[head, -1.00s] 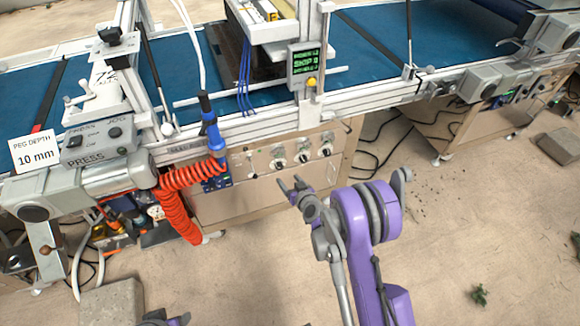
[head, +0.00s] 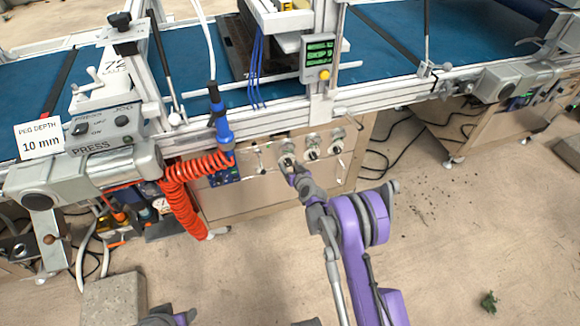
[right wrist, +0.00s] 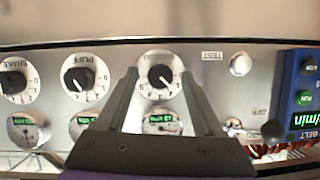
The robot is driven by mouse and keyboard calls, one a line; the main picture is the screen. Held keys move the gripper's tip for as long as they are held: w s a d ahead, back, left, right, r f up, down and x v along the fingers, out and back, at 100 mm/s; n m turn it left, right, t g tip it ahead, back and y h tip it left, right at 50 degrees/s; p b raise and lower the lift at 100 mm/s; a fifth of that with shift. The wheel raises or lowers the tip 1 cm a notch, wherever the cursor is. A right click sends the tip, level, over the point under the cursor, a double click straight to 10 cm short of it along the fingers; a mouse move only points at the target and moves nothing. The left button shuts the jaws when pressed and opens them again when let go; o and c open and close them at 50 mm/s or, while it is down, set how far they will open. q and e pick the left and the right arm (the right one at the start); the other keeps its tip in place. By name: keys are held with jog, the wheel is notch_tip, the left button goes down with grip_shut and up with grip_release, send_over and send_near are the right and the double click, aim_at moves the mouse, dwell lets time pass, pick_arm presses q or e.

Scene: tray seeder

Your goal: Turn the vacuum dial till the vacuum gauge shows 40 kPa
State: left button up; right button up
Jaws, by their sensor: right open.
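The panel's leftmost dial in the head view shows as a round white scale with a black knob (right wrist: 160,75) in the right wrist view. Its label is not legible, so I cannot confirm it is the vacuum dial. My right gripper (right wrist: 160,82) is open, with one finger on each side of this knob. I cannot tell whether the fingers touch it. In the head view the right gripper (head: 291,168) is at the panel and partly covers this dial. A round gauge (right wrist: 163,120) with a green display sits beside the knob, partly behind the gripper; its reading is illegible.
A PUFF dial (right wrist: 79,77) and a SHAKE dial (right wrist: 14,78) sit alongside, each with a gauge. A TEST button (right wrist: 240,64) and a blue BELT box (right wrist: 303,95) are on the other side. An orange coiled hose (head: 182,205) hangs left of the panel.

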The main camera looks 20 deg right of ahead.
grip_shut()
dwell(0.3)
